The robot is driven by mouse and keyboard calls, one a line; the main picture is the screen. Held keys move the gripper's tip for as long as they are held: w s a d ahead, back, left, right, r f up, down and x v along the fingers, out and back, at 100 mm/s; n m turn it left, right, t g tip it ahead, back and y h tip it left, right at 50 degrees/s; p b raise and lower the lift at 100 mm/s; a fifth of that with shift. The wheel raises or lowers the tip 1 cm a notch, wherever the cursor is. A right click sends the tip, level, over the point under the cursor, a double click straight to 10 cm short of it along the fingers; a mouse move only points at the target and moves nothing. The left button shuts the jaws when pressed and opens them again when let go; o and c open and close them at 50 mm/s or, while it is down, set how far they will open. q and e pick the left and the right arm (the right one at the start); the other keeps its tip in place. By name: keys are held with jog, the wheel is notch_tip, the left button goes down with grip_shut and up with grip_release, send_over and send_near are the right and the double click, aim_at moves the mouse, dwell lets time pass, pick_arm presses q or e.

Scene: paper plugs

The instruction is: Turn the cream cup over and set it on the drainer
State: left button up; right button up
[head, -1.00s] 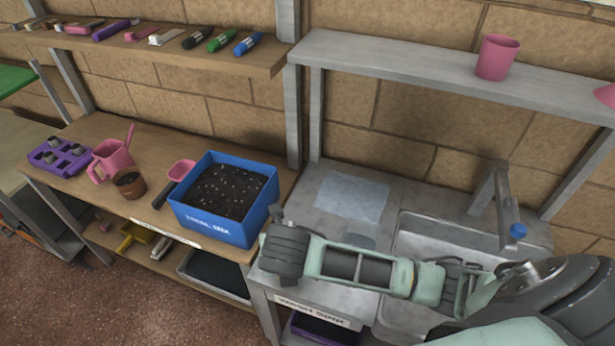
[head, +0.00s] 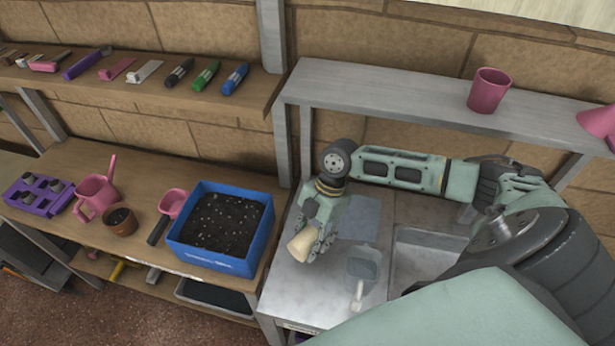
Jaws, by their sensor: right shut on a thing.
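The cream cup (head: 299,247) is held in my right gripper (head: 310,240), over the left part of the grey metal sink top. My right gripper is shut on it and hides part of it. The cup looks tilted; I cannot tell which end is its mouth, nor whether it touches the surface. The metal drainer surface (head: 287,290) lies left of the sink basin (head: 430,260). A pale blue-grey mat (head: 362,217) lies on it, just right of the gripper. My left gripper is not in view.
A grey translucent scoop-like vessel (head: 363,266) with a pale handle stands right of the cup. A blue soil box (head: 208,252) is close on the left. A metal shelf (head: 400,100) with a pink cup (head: 489,90) runs behind my arm. The drainer's front left is clear.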

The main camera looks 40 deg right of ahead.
aim_at(307, 263)
notch_tip(307, 263, down, 4)
jog(key=b, duration=0.2)
jog(key=shift+r+b, duration=0.1)
jog(key=shift+b, duration=0.3)
notch_tip(307, 263, down, 3)
jog(key=shift+w+r+b, duration=0.1)
jog(key=shift+b, duration=1.15)
jog(key=shift+f, duration=0.2)
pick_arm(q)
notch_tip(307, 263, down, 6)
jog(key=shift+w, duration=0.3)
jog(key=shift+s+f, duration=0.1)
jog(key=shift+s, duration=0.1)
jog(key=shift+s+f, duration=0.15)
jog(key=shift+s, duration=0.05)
pick_arm(e)
jog(key=shift+f, duration=0.2)
pick_arm(q)
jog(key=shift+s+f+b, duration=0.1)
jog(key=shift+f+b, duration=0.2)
jog(key=shift+b, duration=0.25)
pick_arm(e)
jog(key=shift+s+f, duration=0.25)
jog(key=shift+f, duration=0.15)
